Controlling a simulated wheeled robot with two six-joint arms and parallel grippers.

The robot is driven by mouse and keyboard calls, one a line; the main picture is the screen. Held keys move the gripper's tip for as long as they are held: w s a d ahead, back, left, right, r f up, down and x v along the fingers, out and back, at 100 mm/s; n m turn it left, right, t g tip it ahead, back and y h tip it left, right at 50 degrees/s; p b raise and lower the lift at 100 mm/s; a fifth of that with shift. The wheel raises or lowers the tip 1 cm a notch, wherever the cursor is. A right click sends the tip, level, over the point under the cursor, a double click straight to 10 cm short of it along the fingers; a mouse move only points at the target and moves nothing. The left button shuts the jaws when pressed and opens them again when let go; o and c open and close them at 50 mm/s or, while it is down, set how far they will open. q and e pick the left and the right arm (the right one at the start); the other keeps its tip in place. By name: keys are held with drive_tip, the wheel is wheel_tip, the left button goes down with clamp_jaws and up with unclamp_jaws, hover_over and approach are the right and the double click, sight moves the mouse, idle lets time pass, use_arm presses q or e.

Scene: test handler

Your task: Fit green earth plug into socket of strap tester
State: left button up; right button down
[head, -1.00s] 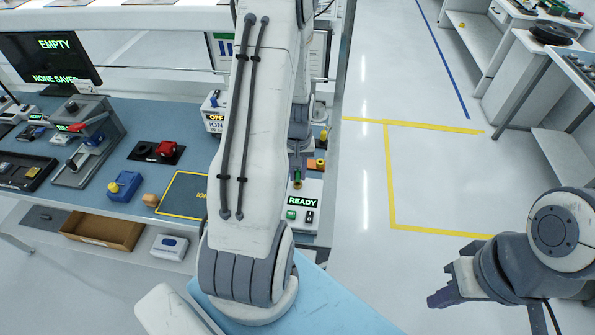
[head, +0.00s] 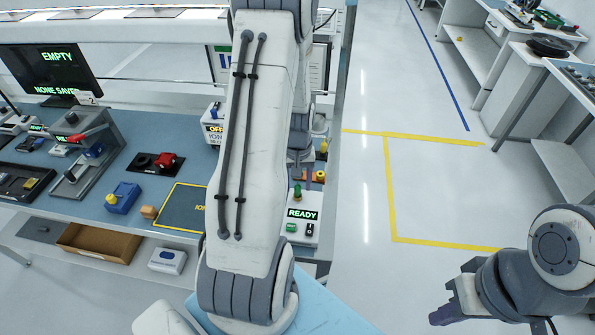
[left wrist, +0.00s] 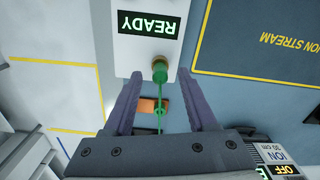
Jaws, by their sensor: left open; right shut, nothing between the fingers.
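The strap tester (head: 303,236) is a white box with a lit READY display, on the right end of the bench. The green earth plug (left wrist: 160,70) stands on the tester's top face beside the display, and its lower end hides the socket. It also shows in the head view (head: 297,191). A thin green cord runs from it back between my left fingers. My left gripper (left wrist: 165,85) is open, its fingers apart on either side of the cord and not touching the plug. My right gripper (head: 440,312) is shut and empty, over the floor at lower right.
A dark blue mat (head: 183,208) with a yellow border lies left of the tester. The ION box (head: 212,125) with an OFF display stands behind it. A small orange block (left wrist: 153,105) lies beyond my left fingers. Floor to the right is clear.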

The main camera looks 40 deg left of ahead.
sight(298, 186)
use_arm(q)
wheel_tip(298, 186, up, 9)
drive_tip(key=b, duration=0.1)
drive_tip(key=shift+d, duration=0.1)
idle(1.0)
drive_tip(key=s+d+r+m+b, duration=0.1)
drive_tip(key=d+m, duration=0.2)
drive_tip(key=d, duration=0.6)
drive_tip(key=s+d+r+m+b, duration=0.15)
drive_tip(key=d+m, duration=0.25)
drive_tip(key=d, duration=0.5)
drive_tip(key=s+d+r+m+h+b, duration=0.1)
drive_tip(key=s+d+m, duration=0.8)
drive_tip(key=s+d, duration=0.3)
drive_tip(key=shift+s+d, duration=0.3)
drive_tip(key=shift+s, duration=0.6)
